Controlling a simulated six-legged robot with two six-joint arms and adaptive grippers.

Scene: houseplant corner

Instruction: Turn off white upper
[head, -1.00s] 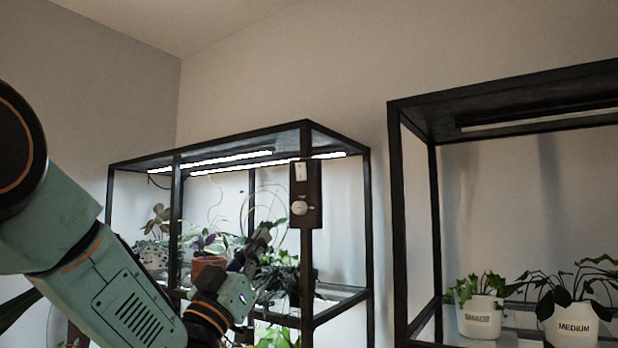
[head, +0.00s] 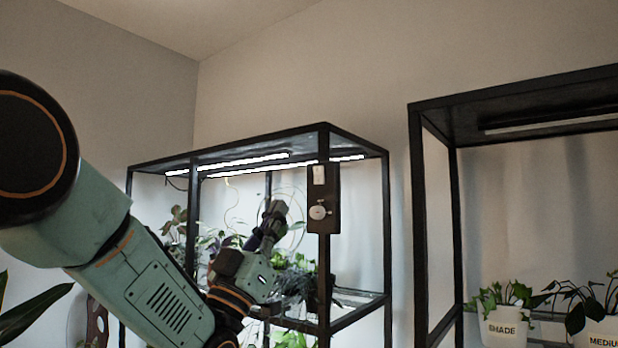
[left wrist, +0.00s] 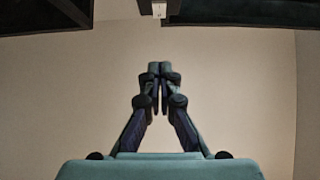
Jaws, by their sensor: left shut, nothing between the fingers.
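A dark control box (head: 332,220) is fixed to the front corner post of the left shelf rack. Two lit white light bars (head: 245,161) run under the rack's top. My left gripper (head: 276,210) is shut and empty, pointing up, left of the box and apart from it in the picture. In the left wrist view its fingertips (left wrist: 160,72) meet, below a small white piece (left wrist: 159,11) at the top edge. My right gripper is out of view.
Potted plants stand inside the left rack (head: 357,146), behind my arm. A second black rack (head: 416,200) on the right has an unlit bar (head: 550,123) and white pots, one marked SHADE (head: 503,328). The wall between the racks is bare.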

